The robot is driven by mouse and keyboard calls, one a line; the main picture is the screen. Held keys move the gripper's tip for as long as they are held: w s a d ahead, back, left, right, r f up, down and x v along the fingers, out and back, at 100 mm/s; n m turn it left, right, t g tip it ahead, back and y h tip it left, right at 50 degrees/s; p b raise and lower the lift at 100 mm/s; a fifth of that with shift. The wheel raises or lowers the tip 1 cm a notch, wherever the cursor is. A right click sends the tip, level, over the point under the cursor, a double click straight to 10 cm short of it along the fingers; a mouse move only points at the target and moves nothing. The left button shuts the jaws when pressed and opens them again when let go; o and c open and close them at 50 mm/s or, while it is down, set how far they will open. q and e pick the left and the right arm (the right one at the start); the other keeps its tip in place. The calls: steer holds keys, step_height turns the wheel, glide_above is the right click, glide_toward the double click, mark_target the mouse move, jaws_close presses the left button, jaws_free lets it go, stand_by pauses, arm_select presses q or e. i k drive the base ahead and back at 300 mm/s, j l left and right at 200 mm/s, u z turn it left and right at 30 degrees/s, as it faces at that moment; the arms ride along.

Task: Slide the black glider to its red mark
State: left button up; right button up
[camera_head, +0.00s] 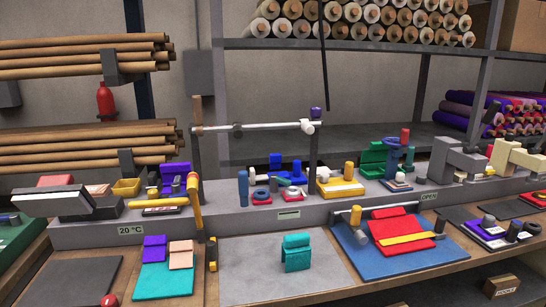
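A white horizontal rail (270,126) runs between two uprights above the middle of the bench. A small dark piece (237,127) sits around or against the rail left of its middle; it looks like the black glider, but it is too small to be sure. A white knob-like end piece (307,127) is at the rail's right end. I cannot make out a red mark on the rail. Neither of my grippers shows in the head view.
A grey raised ledge (270,221) behind the worktop carries many small blocks and cylinders. A teal block (297,253) is on a grey mat (250,282). A blue mat (425,265) lies right of it.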

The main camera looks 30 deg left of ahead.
mark_target(237, 131)
steer(key=u, duration=1.15)
